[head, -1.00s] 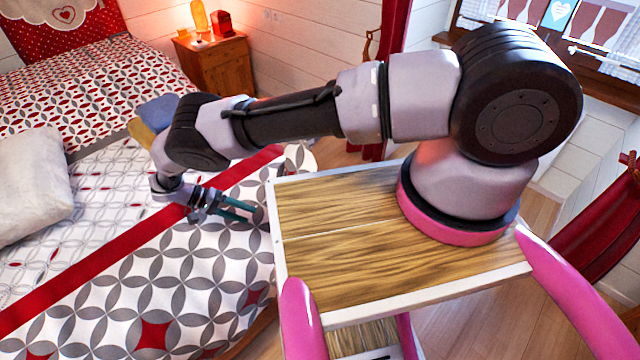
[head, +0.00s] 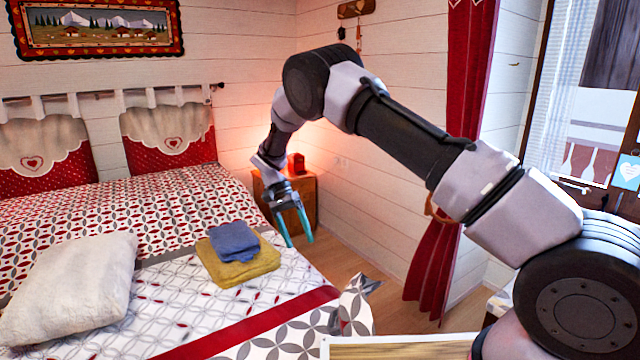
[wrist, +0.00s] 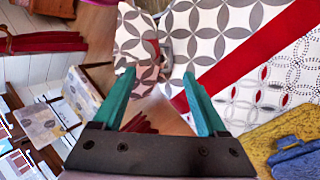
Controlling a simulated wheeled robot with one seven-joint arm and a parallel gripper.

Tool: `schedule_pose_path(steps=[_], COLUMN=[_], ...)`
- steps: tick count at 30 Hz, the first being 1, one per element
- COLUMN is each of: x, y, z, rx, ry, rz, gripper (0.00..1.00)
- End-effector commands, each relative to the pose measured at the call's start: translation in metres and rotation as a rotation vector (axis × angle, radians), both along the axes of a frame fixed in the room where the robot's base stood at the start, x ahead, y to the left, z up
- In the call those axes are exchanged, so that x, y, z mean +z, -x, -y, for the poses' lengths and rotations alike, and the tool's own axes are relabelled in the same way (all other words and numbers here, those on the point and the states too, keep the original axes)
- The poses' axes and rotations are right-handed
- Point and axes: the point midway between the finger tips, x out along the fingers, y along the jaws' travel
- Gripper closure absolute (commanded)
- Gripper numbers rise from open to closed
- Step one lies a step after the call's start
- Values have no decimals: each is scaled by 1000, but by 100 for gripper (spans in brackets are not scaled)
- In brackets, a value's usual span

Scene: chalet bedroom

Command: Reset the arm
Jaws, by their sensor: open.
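My gripper (head: 296,226) hangs from my raised arm in the head view, with its teal fingers pointing down. It is in the air near the right edge of the bed, in front of the nightstand. In the wrist view my gripper (wrist: 160,95) has its two fingers spread apart with nothing between them. Below it are the patterned bedspread and the floor.
The bed (head: 215,315) fills the left, with a white pillow (head: 70,285), a yellow folded cloth (head: 250,267) and a blue folded cloth (head: 234,240) on it. A wooden nightstand (head: 305,200) bears a red box (head: 296,163).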

Motion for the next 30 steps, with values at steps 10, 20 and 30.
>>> schedule_pose_path(steps=[10,20,30], x=[175,298,368], y=[-14,37,131], z=[93,186,263], rx=[-60,-59,-14], ry=[-295,-498,-595], rz=[129,335,608], gripper=[25,25,25])
